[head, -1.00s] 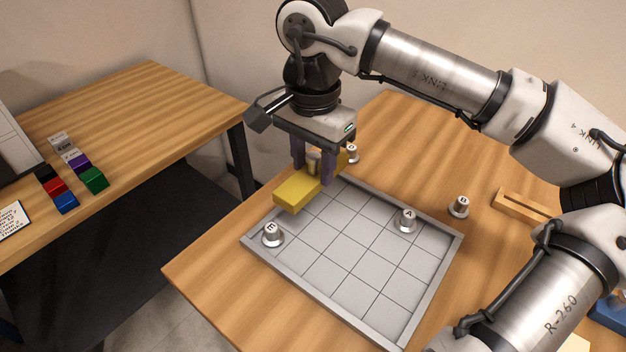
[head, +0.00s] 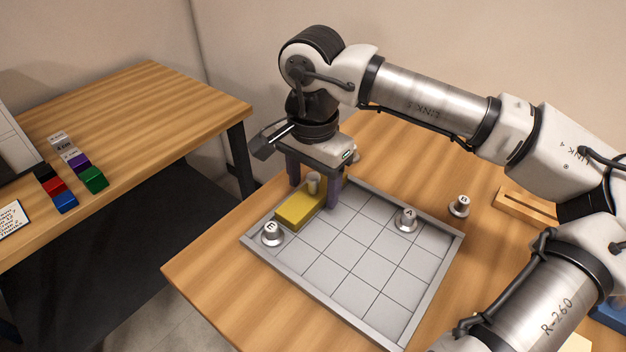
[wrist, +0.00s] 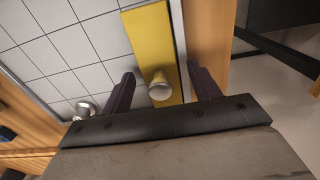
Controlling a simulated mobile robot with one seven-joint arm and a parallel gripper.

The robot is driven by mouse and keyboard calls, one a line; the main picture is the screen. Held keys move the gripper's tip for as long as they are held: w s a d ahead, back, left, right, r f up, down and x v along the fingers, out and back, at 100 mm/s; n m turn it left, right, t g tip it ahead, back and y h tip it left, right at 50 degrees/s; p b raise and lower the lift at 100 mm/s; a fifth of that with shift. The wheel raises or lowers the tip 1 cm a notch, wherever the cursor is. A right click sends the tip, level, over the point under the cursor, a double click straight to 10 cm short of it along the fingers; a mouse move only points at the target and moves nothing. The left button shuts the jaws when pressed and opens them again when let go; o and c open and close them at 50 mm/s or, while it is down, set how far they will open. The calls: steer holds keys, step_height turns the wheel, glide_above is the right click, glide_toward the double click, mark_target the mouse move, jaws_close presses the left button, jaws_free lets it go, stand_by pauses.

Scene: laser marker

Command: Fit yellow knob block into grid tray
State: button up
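The yellow knob block (head: 292,212) is a long flat bar with a metal knob (head: 313,183) on top. It lies flat inside the grey grid tray (head: 375,322), along the tray's far-left wall. In the wrist view the block (wrist: 150,35) runs beside the tray wall, with its knob (wrist: 160,88) facing me. My gripper (head: 314,186) is over the block, its two fingers either side of the knob. In the wrist view the fingers (wrist: 160,88) stand apart from the knob with gaps on both sides. A finger hides part of the block's far end in the head view.
A metal knob marked E (head: 272,233) stands in the tray's left corner, and knob A (head: 406,220) stands near its right side. Knob B (head: 459,205) stands on the table outside the tray. A slotted wooden piece (head: 525,208) lies further right. Several grid cells are bare.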

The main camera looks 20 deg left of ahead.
mark_target(313, 176)
step_height(313, 176, up, 12)
steer(key=shift+r, duration=0.15)
stand_by(0.5)
